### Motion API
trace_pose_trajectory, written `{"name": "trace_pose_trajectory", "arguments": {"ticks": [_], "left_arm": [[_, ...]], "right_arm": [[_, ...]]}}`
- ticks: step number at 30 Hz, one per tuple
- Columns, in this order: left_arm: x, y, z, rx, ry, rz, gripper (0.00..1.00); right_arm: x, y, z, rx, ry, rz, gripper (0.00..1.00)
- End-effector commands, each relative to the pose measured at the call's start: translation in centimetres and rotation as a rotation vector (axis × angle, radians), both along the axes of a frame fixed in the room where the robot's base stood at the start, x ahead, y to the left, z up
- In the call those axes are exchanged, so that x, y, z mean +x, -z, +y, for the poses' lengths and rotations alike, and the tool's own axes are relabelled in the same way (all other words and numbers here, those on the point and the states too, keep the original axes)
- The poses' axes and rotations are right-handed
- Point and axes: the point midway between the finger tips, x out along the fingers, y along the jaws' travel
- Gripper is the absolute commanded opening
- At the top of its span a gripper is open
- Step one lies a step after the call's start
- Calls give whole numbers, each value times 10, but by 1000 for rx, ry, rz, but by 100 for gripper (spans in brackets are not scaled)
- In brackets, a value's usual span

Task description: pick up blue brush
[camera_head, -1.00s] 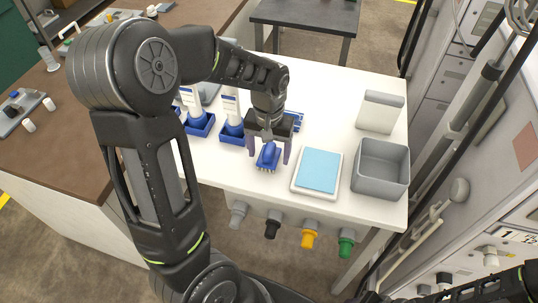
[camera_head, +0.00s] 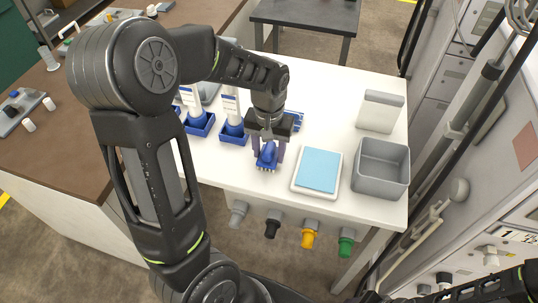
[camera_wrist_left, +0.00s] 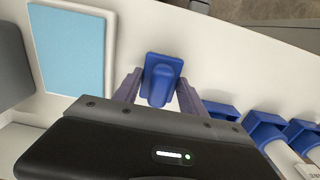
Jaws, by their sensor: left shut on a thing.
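The blue brush (camera_head: 266,157) is at the near side of the white table, bristles pointing down. In the left wrist view the brush (camera_wrist_left: 161,80) sits between the two fingers. My left gripper (camera_head: 267,154) is over it, its fingers closed in on the brush's sides; it also shows in the left wrist view (camera_wrist_left: 159,88). The brush appears to be at table level; I cannot tell whether it touches the top. My right gripper is not in view.
A white tray with a light blue pad (camera_head: 317,171) lies just right of the brush. Right of that stand a grey bin (camera_head: 380,169) and a white box (camera_head: 380,113). White bottles in blue holders (camera_head: 234,131) stand to the left. The table's front edge is close.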

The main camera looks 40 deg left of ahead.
Motion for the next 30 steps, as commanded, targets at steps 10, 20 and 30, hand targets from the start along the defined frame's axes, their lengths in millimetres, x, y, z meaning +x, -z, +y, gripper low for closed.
{"name": "trace_pose_trajectory", "arguments": {"ticks": [10, 20, 30], "left_arm": [[0, 0, 0, 0, 0, 0, 7], [1, -22, 0, 0, 0, -5, 7], [1, -85, 0, 1, 0, -5, 7]], "right_arm": [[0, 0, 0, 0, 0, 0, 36], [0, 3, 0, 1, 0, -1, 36], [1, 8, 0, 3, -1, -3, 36]]}}
